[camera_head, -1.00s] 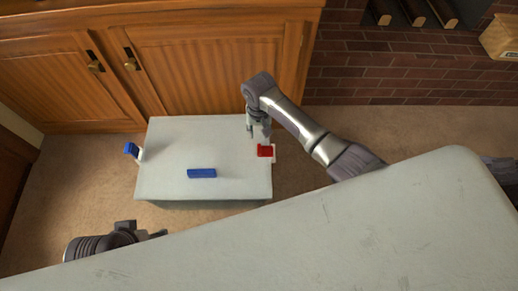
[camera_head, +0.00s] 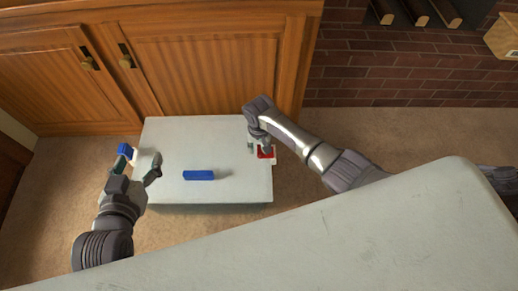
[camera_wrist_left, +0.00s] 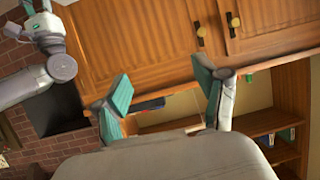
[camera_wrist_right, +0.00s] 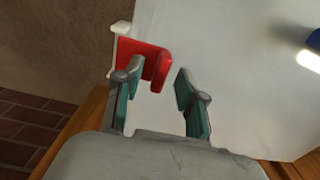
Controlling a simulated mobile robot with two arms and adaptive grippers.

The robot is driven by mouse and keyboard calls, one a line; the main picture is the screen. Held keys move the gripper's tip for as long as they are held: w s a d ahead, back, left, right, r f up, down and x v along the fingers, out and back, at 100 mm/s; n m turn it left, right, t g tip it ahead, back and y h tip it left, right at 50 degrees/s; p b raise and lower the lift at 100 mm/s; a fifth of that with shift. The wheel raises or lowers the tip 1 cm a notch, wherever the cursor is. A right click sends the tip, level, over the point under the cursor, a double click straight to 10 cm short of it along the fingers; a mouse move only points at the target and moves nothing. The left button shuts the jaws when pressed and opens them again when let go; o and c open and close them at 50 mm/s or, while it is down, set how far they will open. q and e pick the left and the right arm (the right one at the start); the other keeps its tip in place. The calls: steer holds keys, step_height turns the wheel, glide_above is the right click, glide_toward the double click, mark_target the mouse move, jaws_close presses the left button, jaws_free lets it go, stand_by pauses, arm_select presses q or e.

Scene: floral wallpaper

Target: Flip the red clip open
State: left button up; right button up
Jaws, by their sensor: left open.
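The red clip (camera_head: 265,153) sits on a white mount at the right edge of the small grey table (camera_head: 230,133). In the right wrist view the red clip (camera_wrist_right: 146,62) shows a flat red part with a raised red flap, beside the white mount (camera_wrist_right: 121,45). My right gripper (camera_head: 259,149) is over the clip, partly covering it. Its fingers (camera_wrist_right: 158,93) are apart, the left one close against the red part; contact is unclear. My left gripper (camera_head: 135,168) is open and empty at the table's left edge. Its spread fingers also show in the left wrist view (camera_wrist_left: 167,95).
A blue bar (camera_head: 198,175) lies on the table's middle. A blue clip (camera_head: 125,150) is at the table's left edge, close to my left gripper. A large pale surface (camera_head: 400,220) fills the foreground. Wooden cabinets (camera_head: 200,65) stand behind the table.

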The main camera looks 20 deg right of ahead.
arm_select(q)
steer(key=shift+w+d+r+t, duration=0.15)
steer(key=shift+w+r+t, duration=0.15)
steer(key=shift+r, duration=0.25)
arm_select(e)
steer(key=shift+f, duration=0.25)
jaws_close()
arm_select(q)
steer(key=shift+s+f, duration=0.1)
